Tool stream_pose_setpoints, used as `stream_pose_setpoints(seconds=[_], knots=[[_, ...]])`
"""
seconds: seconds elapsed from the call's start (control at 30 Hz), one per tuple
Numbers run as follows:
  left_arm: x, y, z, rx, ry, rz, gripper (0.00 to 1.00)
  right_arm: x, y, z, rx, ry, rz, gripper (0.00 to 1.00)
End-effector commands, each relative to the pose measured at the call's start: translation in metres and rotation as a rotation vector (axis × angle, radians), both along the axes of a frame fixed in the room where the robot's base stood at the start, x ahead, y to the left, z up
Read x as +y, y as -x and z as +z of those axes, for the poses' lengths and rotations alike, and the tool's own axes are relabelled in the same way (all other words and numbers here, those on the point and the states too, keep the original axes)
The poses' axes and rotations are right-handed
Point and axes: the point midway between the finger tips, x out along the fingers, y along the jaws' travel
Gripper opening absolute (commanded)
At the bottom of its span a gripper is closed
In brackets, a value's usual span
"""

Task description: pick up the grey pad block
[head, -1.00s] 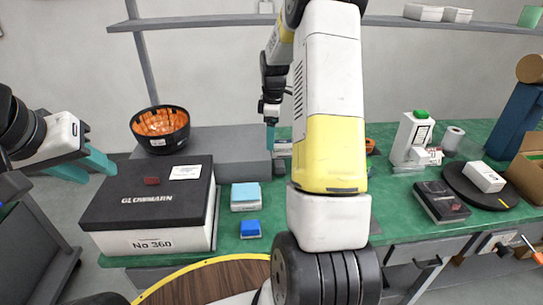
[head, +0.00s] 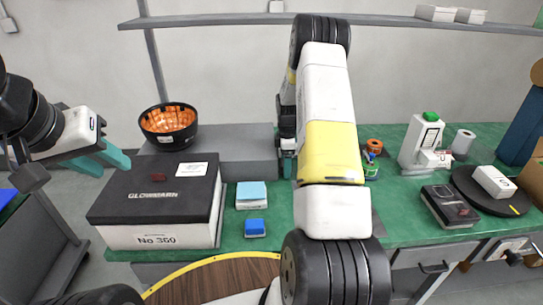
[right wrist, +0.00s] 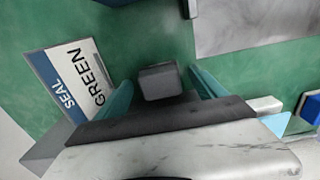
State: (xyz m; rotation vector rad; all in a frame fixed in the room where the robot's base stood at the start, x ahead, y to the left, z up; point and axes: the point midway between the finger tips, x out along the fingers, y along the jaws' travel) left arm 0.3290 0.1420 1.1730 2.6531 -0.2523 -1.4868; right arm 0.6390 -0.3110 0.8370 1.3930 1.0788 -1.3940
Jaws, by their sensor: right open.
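A small dark grey block (right wrist: 158,80), which looks like the grey pad block, sits on the green bench top between the teal fingers of my right gripper (right wrist: 161,76) in the right wrist view. The fingers are apart, one on each side, with visible gaps to the block. In the head view my right gripper (head: 288,166) is low at the bench, partly behind my arm, and the block cannot be made out there. My left gripper (head: 103,160) is open and empty in the air, left of the black-lidded box.
A GREEN SEAL card (right wrist: 72,88) lies beside the right gripper. A blue block (head: 255,228) and a light blue block (head: 251,195) lie near the GLOWMARN box (head: 155,195). A grey raised step (head: 235,150) stands behind.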

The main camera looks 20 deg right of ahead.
Motion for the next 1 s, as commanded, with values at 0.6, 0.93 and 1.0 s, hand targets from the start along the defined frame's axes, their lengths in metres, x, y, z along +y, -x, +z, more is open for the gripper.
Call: stream_pose_setpoints(seconds=[0.6,0.93,1.0], knots=[[0.0,0.0,0.0,0.0,0.0,0.0,0.36,0.0,-0.001,-0.002,-0.002,0.001,0.0,0.14],[0.0,0.0,0.0,0.0,0.0,0.0,0.36,0.0,-0.001,0.005,-0.003,0.0,0.0,0.14],[0.0,0.0,0.0,0.0,0.0,0.0,0.36,0.0,-0.001,0.012,-0.003,0.0,0.0,0.14]])
